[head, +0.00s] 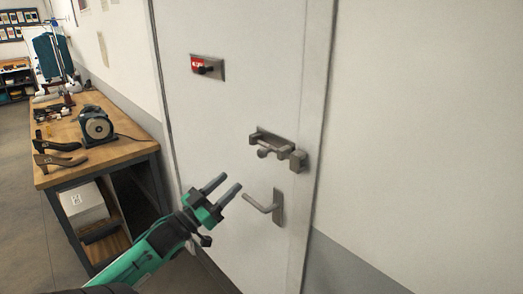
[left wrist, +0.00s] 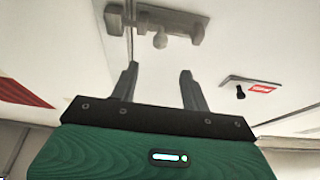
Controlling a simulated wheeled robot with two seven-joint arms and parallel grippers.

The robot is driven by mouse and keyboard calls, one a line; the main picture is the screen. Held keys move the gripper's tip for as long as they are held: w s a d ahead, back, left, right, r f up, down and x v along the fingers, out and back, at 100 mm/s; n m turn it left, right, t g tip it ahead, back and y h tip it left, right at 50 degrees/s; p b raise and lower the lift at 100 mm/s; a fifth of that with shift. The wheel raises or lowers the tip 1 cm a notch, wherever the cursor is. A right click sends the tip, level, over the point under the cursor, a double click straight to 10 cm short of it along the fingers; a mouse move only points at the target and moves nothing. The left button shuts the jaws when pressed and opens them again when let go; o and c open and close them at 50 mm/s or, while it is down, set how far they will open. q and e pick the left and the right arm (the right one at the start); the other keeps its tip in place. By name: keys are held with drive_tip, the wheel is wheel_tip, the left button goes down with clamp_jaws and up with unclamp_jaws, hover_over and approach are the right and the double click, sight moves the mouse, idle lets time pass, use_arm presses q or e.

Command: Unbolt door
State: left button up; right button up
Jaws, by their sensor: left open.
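The white door (head: 225,110) stands closed in its frame. A grey sliding bolt (head: 272,142) is mounted near its right edge, with a round knob (head: 263,153) and a keeper block (head: 298,160) at its right; the bar seems to reach the keeper. My left gripper (head: 231,183) is open and empty, below and left of the bolt, apart from it. In the left wrist view the bolt's knob (left wrist: 160,40) lies beyond the spread fingertips (left wrist: 160,70). My right gripper is not in view.
A lever handle (head: 262,206) sits below the bolt, right of my left gripper. A wooden workbench (head: 115,152) with a grinder (head: 96,125) and shoe forms stands at left.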

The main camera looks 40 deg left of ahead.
sight(258, 154)
use_arm(q)
drive_tip(key=p+x, duration=0.2)
drive_tip(key=x, duration=0.5)
drive_tip(key=shift+w+r+p, duration=0.1)
drive_tip(key=shift+r+p, duration=0.1)
drive_tip(key=shift+p, duration=0.15)
drive_tip(key=p+x, duration=0.2)
drive_tip(key=x, duration=0.3)
drive_tip(key=shift+w, duration=0.15)
drive_tip(key=shift+w+r, duration=0.15)
drive_tip(key=shift+w, duration=0.45)
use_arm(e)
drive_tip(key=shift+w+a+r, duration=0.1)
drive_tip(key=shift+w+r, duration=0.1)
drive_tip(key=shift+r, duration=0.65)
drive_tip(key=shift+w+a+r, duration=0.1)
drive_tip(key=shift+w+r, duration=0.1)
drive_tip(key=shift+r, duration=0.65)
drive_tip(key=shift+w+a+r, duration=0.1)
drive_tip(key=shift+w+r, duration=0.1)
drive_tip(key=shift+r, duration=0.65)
use_arm(q)
drive_tip(key=c, duration=1)
clamp_jaws()
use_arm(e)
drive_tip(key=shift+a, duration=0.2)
